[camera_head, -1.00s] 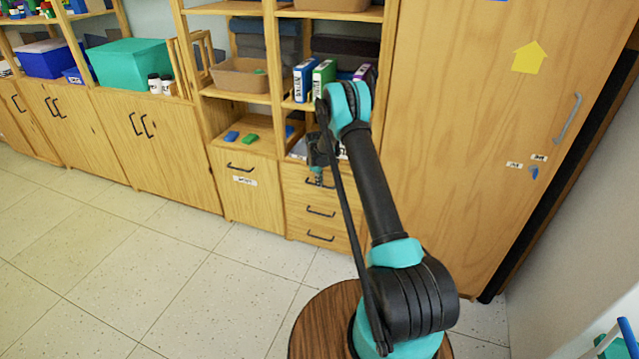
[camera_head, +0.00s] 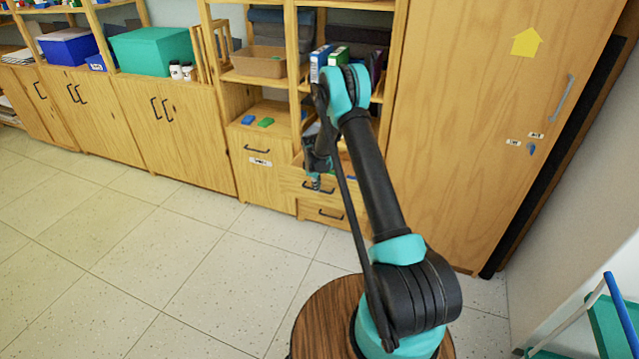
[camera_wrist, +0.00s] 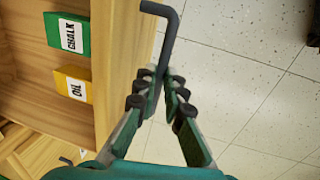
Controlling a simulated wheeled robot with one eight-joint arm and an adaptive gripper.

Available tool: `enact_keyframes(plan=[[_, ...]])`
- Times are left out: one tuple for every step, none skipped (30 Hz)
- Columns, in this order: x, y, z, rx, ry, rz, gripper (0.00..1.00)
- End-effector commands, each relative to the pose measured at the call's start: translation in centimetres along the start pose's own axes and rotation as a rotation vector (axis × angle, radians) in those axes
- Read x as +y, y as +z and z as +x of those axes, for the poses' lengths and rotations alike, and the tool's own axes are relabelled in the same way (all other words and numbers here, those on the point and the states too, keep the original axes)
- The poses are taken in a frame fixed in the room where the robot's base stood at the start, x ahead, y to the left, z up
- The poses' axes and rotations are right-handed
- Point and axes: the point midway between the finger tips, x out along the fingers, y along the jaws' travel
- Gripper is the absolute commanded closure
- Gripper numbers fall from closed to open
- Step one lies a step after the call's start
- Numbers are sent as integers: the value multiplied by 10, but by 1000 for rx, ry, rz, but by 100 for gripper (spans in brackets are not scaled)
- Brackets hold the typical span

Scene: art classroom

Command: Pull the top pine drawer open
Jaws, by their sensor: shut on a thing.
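The top pine drawer (camera_head: 294,184) stands pulled out from its cabinet in the head view, partly hidden behind my arm. The wrist view looks down into the open drawer (camera_wrist: 112,75), where a green box marked CHALK (camera_wrist: 66,36) and a yellow box marked OIL (camera_wrist: 72,87) lie. The drawer's dark bar handle (camera_wrist: 168,38) sticks out from the front panel. My gripper (camera_wrist: 163,78) is shut on this handle, near one end of the bar. In the head view my gripper (camera_head: 317,178) is at the drawer front.
A lower drawer with a dark handle (camera_head: 330,215) is below. A tall pine cupboard (camera_head: 470,130) stands to the right, and low cupboards (camera_head: 170,135) to the left. The tiled floor (camera_head: 190,260) in front is clear. A teal-and-blue object (camera_head: 610,320) is at the lower right.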

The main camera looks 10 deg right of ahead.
Motion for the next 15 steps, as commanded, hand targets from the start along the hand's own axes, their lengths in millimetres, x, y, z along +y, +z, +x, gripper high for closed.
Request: enact_keyframes(plan=[[-9, -1, -2, 0, 0, -2, 100], [-14, 0, -3, 0, 0, -2, 100], [-21, 0, -4, 0, 0, -2, 100], [-25, 0, -5, 0, 0, -2, 100], [-30, 0, -6, 0, 0, -1, 100], [-36, 0, -7, 0, 0, -1, 100], [-40, -1, -8, 0, 0, -1, 100], [-44, -1, -9, 0, 0, -1, 100], [-48, -1, -10, 0, 0, -1, 100], [-52, 0, -10, -1, 0, -1, 100], [-54, 0, -10, -1, 0, -1, 100], [-57, 0, -11, -1, 0, -1, 100], [-59, 0, -12, -1, 0, 0, 100], [-61, 0, -12, -1, 1, 0, 100], [-63, 0, -12, -1, 1, 0, 100]])
